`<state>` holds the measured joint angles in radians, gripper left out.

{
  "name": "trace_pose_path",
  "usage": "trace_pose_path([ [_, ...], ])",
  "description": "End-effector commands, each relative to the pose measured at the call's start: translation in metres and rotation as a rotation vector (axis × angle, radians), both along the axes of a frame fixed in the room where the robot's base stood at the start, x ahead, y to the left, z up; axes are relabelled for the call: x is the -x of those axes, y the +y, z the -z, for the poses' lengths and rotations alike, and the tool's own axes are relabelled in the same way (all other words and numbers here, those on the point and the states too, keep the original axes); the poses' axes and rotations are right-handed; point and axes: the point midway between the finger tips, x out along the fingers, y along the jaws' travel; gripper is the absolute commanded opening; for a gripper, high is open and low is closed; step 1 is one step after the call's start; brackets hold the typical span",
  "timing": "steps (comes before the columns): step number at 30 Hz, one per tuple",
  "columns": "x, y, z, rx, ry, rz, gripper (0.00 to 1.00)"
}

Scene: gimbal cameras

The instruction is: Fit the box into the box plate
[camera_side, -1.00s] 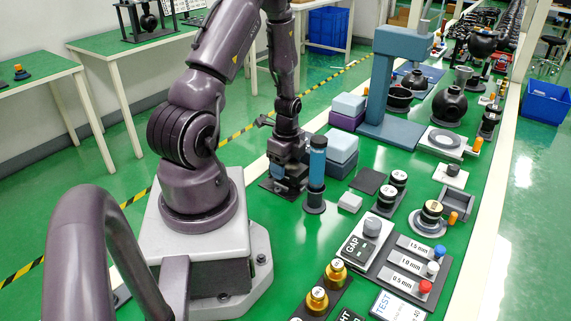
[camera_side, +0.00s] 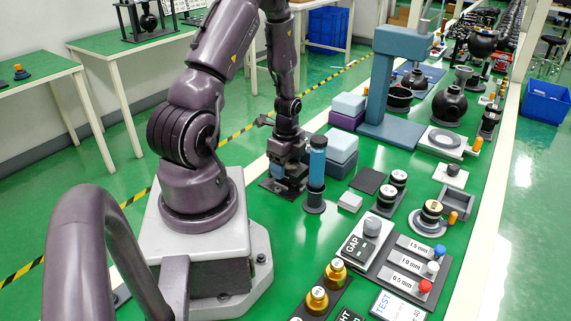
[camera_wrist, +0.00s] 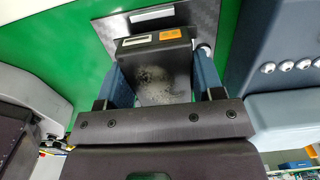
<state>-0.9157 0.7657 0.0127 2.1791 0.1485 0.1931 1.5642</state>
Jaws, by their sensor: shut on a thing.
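My gripper (camera_wrist: 160,68) has its two blue fingers shut on a dark grey box (camera_wrist: 162,85), seen in the wrist view. The box has a white label and an orange label on its far end and a speckled face. A dark plate with a pale strip, seemingly the box plate (camera_wrist: 206,12), lies just beyond the box. The box overlaps part of it, and I cannot tell whether they touch. In the side view my gripper (camera_side: 290,180) is low over a dark plate (camera_side: 267,186) beside the arm's base. The box is not clear there.
A blue cylinder on a dark stand (camera_side: 316,165) stands close to the right of my gripper.

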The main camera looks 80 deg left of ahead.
Motion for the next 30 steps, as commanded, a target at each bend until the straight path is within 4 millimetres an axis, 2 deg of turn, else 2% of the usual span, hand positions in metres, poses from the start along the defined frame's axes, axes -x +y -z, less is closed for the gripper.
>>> trace_pose_path([
  [27,0.0,0.0,0.017,-0.001,0.001,0.001,0.3],
  [28,0.0,0.0,0.017,-0.001,0.001,0.001,0.64],
  [30,0.0,0.0,0.017,-0.001,0.0,0.001,0.8],
])
